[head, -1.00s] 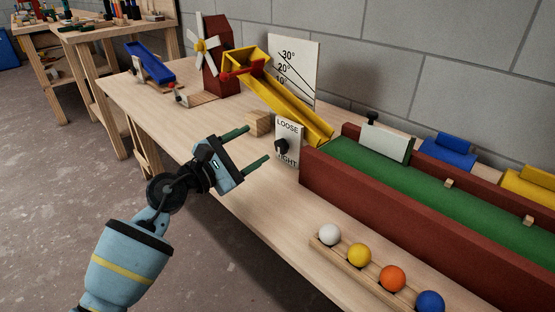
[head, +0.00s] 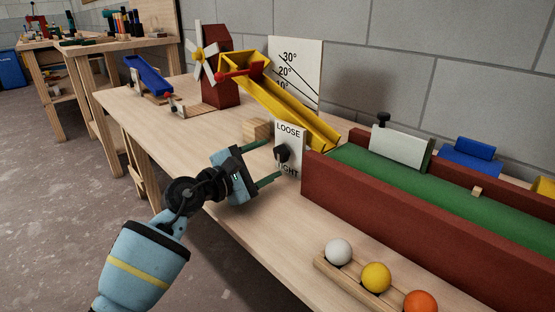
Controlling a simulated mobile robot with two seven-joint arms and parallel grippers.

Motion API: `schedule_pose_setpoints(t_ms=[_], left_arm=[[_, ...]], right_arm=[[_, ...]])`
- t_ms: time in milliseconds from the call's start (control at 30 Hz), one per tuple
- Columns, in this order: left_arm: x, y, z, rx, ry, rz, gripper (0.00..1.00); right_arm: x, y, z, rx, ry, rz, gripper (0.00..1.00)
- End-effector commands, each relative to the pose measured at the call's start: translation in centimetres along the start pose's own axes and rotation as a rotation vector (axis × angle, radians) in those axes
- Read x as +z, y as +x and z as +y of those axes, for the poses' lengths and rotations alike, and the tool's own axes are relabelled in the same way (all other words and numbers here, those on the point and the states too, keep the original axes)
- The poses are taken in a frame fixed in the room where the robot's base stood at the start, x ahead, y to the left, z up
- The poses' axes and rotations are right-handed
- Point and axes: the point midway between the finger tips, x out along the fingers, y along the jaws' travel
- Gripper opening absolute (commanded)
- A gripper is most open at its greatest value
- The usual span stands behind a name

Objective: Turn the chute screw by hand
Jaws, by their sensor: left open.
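The yellow chute (head: 290,106) slopes down to the right towards the green-floored trough. A white plate (head: 289,133) marked LOOSE above and TIGHT below stands by the chute's low end. A black knob (head: 283,153) sits on its face, between the two words. My left gripper (head: 271,161) is open in front of the plate, its two dark green fingers pointing at it, one above and one below the knob's height. It looks empty. The lower finger hides the first letter of TIGHT. I cannot tell whether the fingers touch the knob. My right gripper is out of view.
A red-walled trough with a green floor (head: 436,181) stands to the right. A ball rack (head: 353,284) with white, yellow and orange balls lies in front. A wooden block (head: 256,129) sits behind my gripper. The table's left front is clear.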

Motion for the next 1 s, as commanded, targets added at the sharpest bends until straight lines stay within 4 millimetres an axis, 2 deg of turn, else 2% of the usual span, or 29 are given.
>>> schedule_pose_setpoints(t_ms=[100,300,700,1000], left_arm=[[-0.1,2.0,-0.3,-0.002,-0.002,-0.001,0.6],[-0.1,3.8,-0.1,0.0,-0.001,0.0,0.6],[0.0,4.3,0.0,0.0,0.0,0.0,0.58],[0.0,4.2,-0.1,0.0,0.0,0.0,0.19]], right_arm=[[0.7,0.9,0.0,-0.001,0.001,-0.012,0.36],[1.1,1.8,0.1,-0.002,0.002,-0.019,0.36],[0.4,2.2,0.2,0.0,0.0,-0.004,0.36],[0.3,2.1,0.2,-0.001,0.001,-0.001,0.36]])
